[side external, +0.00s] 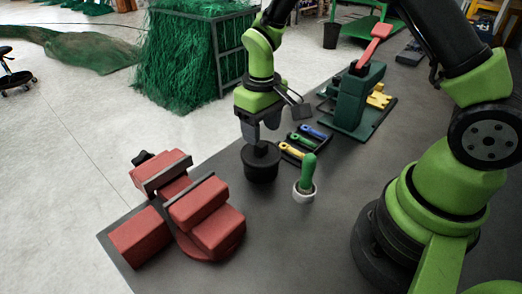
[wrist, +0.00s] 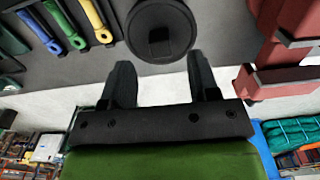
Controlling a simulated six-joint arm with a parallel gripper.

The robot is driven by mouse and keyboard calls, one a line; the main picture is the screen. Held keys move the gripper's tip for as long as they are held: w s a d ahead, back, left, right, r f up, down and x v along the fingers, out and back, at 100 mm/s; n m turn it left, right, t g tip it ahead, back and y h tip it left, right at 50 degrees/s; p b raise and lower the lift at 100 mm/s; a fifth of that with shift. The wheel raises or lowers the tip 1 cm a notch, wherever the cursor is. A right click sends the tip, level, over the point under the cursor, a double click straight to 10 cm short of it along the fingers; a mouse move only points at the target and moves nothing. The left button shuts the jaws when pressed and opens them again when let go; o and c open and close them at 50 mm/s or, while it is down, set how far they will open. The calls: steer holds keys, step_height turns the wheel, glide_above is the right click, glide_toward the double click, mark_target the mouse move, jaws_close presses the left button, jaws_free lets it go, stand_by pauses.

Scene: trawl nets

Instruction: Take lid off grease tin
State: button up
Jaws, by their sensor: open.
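The grease tin (side external: 260,168) is a short black cylinder standing upright on the grey bench. Its black lid (side external: 249,153) is on and has a small knob on top; in the wrist view the round lid (wrist: 180,22) shows with its knob (wrist: 160,42). My gripper (side external: 261,136) points down just above the tin, its fingers close over the knob in the side view. In the wrist view the gripper (wrist: 160,62) is open and empty, the lid lying beyond the fingertips. Whether the fingers touch the knob cannot be told.
A red vise (side external: 190,210) stands left of the tin. A white cup with a green-handled tool (side external: 305,180) is close on the right. A rack of coloured-handled tools (side external: 300,142) and a green press (side external: 358,95) stand behind it. The front bench is clear.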

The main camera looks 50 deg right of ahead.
mark_target(261, 150)
steer(key=shift+f, duration=2)
steer(key=c, duration=1)
